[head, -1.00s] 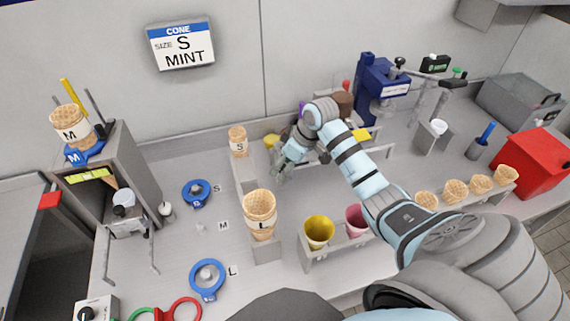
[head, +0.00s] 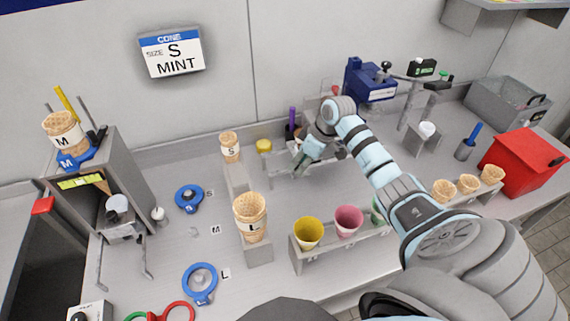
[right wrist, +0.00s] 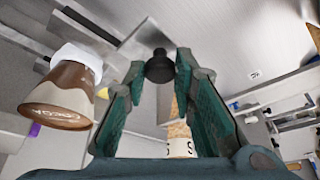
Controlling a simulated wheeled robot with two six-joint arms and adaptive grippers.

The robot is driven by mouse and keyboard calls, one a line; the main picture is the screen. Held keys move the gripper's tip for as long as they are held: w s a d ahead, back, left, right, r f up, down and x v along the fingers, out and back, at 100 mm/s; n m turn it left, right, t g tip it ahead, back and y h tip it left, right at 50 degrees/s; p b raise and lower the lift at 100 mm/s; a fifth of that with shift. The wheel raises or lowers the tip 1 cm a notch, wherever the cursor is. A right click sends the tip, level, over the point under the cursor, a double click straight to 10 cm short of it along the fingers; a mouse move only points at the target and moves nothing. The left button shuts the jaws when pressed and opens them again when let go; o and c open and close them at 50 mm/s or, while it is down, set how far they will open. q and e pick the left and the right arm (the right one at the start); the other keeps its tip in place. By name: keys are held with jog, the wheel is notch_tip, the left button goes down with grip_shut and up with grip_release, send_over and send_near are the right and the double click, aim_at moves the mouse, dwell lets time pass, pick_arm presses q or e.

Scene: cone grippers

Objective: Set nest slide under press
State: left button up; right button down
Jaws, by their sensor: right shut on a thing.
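My right gripper (head: 301,162) is low over the rear middle of the counter, beside a grey rail frame. In the right wrist view its green fingers (right wrist: 160,70) are closed on a black knob (right wrist: 160,68). A flat grey metal plate (right wrist: 146,40) shows just behind the knob. I cannot tell whether this is the nest slide's handle. A blue machine (head: 368,82) stands at the back right. A grey frame (head: 120,165) with rails stands at the left. I cannot tell for sure which is the press. My left gripper is not in view.
A cone marked S (head: 229,147) and a larger cone marked L (head: 250,217) stand on grey blocks left of the gripper. A yellow cup (head: 308,233) and pink cup (head: 348,220) sit in the front rack. A brown cocoa container (right wrist: 62,92) is close to the fingers.

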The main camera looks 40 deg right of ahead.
jog(key=shift+s+d, duration=0.3)
jog(key=shift+d, duration=0.45)
jog(key=shift+w+a, duration=0.1)
jog(key=shift+a, duration=0.05)
jog(key=c, duration=1.3)
grip_release()
jog(key=shift+c, duration=0.2)
jog(key=v, duration=1.2)
